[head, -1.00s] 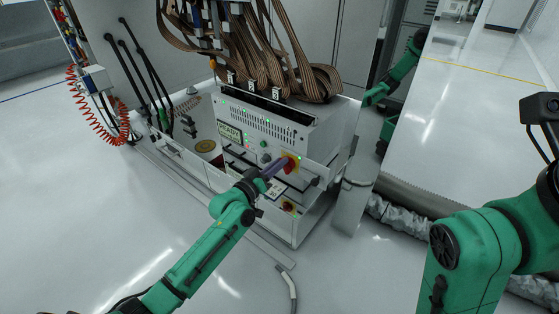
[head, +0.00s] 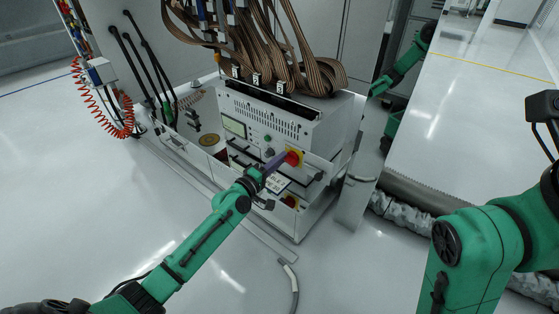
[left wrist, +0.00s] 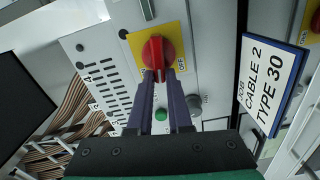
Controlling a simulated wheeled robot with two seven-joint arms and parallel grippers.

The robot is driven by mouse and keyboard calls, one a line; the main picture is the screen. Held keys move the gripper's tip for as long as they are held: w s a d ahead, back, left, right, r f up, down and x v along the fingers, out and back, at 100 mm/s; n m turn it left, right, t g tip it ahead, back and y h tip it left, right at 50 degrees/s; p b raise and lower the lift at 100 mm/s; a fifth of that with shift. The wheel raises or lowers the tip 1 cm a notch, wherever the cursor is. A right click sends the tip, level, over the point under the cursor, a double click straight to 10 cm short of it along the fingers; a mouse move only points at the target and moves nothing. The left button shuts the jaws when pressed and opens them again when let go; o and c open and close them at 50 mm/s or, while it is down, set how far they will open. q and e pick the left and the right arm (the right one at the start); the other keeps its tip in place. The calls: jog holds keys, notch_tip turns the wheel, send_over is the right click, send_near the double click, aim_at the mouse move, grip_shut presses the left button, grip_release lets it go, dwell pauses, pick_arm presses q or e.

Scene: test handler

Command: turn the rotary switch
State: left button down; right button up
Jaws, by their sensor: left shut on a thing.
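The rotary switch is a red knob (head: 292,158) on a yellow square plate, on the front of the white test unit (head: 262,120). The red knob (left wrist: 158,55) also shows in the left wrist view, at the upper middle, with its grip bar between my fingertips. My left gripper (head: 277,164) reaches it from the lower left, its two purple fingers shut on the knob; the fingers (left wrist: 159,78) also show in the left wrist view.
A second red knob (head: 291,201) sits lower on the cabinet. A label card reading "CABLE 2 TYPE 30" (left wrist: 270,83) is beside the switch. A green button and a grey knob are near it. Brown ribbon cables (head: 270,60) hang above.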

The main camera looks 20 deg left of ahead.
pick_arm(q)
jog(key=shift+f+n, duration=0.25)
jog(key=shift+n, duration=0.65)
jog(key=c, duration=0.8)
grip_release()
jog(key=shift+c, duration=0.2)
jog(key=v, duration=1.4)
jog(key=shift+s, duration=0.3)
